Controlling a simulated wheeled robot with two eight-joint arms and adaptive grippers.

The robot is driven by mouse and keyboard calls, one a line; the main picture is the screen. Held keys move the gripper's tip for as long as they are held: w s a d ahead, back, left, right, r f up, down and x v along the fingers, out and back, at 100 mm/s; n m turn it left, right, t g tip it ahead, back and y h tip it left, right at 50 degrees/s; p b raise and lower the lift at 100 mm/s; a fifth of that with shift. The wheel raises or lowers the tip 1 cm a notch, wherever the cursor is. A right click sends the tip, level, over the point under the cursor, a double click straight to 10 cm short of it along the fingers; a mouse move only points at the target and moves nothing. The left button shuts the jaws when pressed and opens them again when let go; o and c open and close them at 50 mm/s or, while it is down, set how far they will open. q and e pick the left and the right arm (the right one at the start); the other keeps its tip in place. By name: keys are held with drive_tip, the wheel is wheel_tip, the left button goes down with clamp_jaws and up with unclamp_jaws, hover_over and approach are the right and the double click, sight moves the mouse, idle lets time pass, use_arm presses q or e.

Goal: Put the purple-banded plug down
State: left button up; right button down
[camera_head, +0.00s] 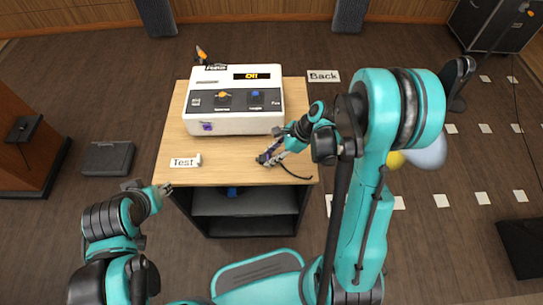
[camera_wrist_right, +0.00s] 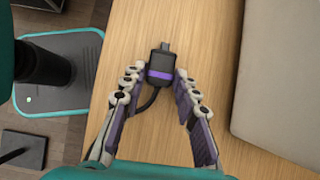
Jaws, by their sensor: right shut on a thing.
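The plug (camera_wrist_right: 160,66) is dark with a purple band and shows between the fingers of my right gripper (camera_wrist_right: 158,76) in the right wrist view. That gripper is shut on it. In the head view my right gripper (camera_head: 266,158) is low over the front right of the wooden table (camera_head: 230,172). A black cable (camera_head: 296,174) trails from there to the right. I cannot tell whether the plug touches the table top. My left gripper (camera_head: 163,190) is off the table's front left corner, and its jaws are too small to read.
A white console (camera_head: 235,123) with an orange display, knobs and a purple-marked socket (camera_head: 207,127) stands at the back of the table. A "Test" label (camera_head: 183,162) lies front left and a "Back" label (camera_head: 324,76) is at the back right. The table's front middle is clear.

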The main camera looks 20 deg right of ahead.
drive_tip(key=c, duration=1.1)
unclamp_jaws()
drive_tip(key=shift+f, duration=0.1)
drive_tip(key=shift+c, duration=0.2)
drive_tip(key=shift+d+r, duration=0.15)
drive_tip(key=shift+r, duration=0.35)
drive_tip(key=p+v, duration=0.4)
drive_tip(key=v, duration=0.7)
drive_tip(key=s+a+r+n+t+h, duration=0.2)
drive_tip(key=s+r+n+h, duration=0.1)
drive_tip(key=n, duration=0.7)
drive_tip(key=s+a+r+n+t+h, duration=0.2)
drive_tip(key=s+r+n, duration=0.3)
drive_tip(key=n, duration=0.6)
wheel_tip(320, 180, up, 3)
drive_tip(key=shift+s+f+t+h, duration=0.15)
drive_tip(key=shift+s+t+h, duration=0.2)
drive_tip(key=shift+t+h, duration=0.4)
